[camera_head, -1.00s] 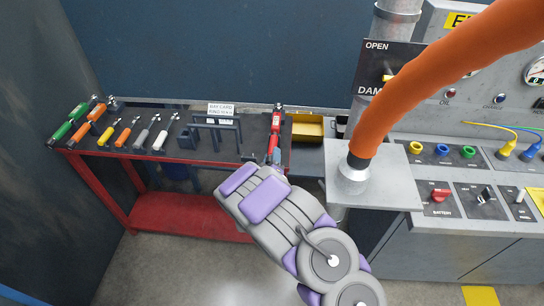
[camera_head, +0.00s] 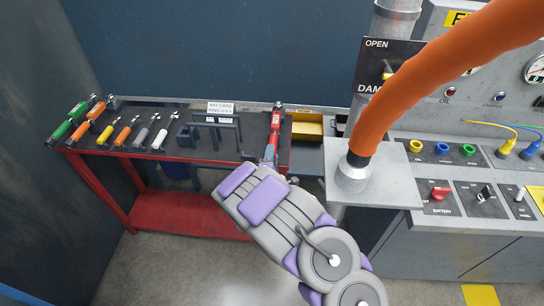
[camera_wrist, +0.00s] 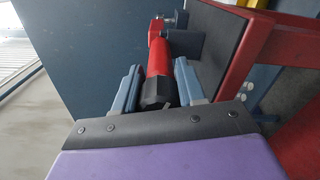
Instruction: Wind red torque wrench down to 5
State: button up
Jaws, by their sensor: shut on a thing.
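The red torque wrench (camera_head: 275,120) lies at the right end of the tool bench, its head toward the back wall. In the wrist view its red body (camera_wrist: 158,58) and dark faceted end (camera_wrist: 157,92) sit between my two blue-grey fingers. My gripper (camera_head: 269,156) is shut on the wrench at its near end, and it also shows in the wrist view (camera_wrist: 157,88). My purple and grey arm hides part of the bench's front right corner. The wrench's scale is too small to read.
The dark-topped red bench (camera_head: 90,152) holds several other tools at left, including green (camera_head: 62,130) and orange (camera_head: 88,112) ones, and a card rack (camera_head: 212,128). A yellow bin (camera_head: 307,127) and a thick orange hose (camera_head: 430,80) stand to the right.

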jog(key=n, duration=0.3)
jog(key=shift+a+f+b, duration=0.15)
jog(key=shift+f+b, duration=0.05)
jog(key=shift+b, duration=0.1)
jog(key=shift+r, duration=0.15)
dwell(1.2)
jog(key=o, duration=1.1)
jog(key=shift+c, duration=0.2)
jog(key=shift+s, duration=0.1)
jog(key=s+p, duration=0.3)
jog(key=s, duration=1.4)
jog(key=shift+a, duration=0.25)
